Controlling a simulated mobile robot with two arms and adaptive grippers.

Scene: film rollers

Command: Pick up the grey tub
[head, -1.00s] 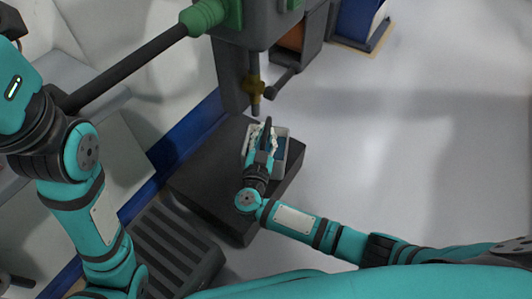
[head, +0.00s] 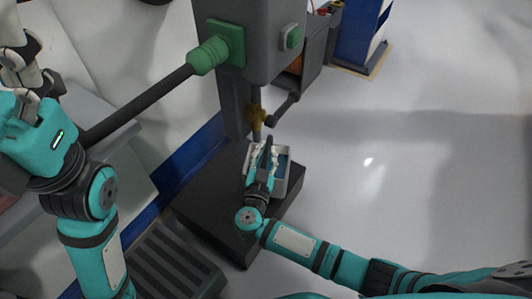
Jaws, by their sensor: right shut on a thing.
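The grey tub (head: 286,184) is a small open box with blue inside. It is at the black base of the machine, just below and right of the yellowish spout. My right gripper (head: 263,156) is at the tub's left side, shut on it. The gripper and wrist hide the tub's left part. I cannot tell whether the tub rests on the base or is slightly lifted. My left gripper (head: 22,72) is far off at the upper left.
The black base (head: 205,190) carries a grey machine column with a yellowish spout (head: 256,115) close above the tub. A green-jointed dark bar (head: 140,103) reaches left. A slatted dark step (head: 170,265) lies in front. The floor at right is clear.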

